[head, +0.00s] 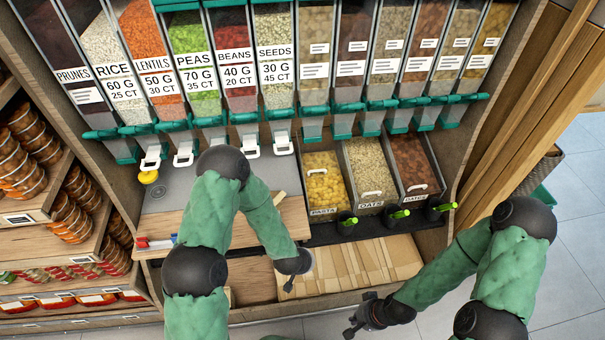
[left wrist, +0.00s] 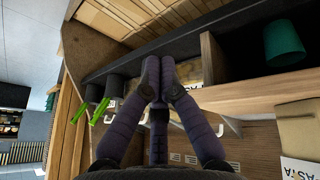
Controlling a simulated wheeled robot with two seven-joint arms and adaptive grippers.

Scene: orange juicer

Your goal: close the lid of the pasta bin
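The pasta bin (head: 325,184) is the leftmost of three bins in the head view, with yellow pasta showing inside. A white handle (head: 317,171) shows over the pasta. I cannot tell how far its lid stands open. My left gripper (head: 303,262) is below and left of the pasta bin's front, partly hidden by its own wrist. In the left wrist view its two fingers (left wrist: 158,68) are together, with nothing visible between them. My right gripper (head: 355,318) is low in the head view, away from the bins; its finger opening is unclear.
The oats bin (head: 368,168) and dates bin (head: 413,162) stand right of the pasta. Black cups with green-handled tools (head: 397,214) line the front ledge. A wooden counter (head: 290,215) lies left, under the dispensers.

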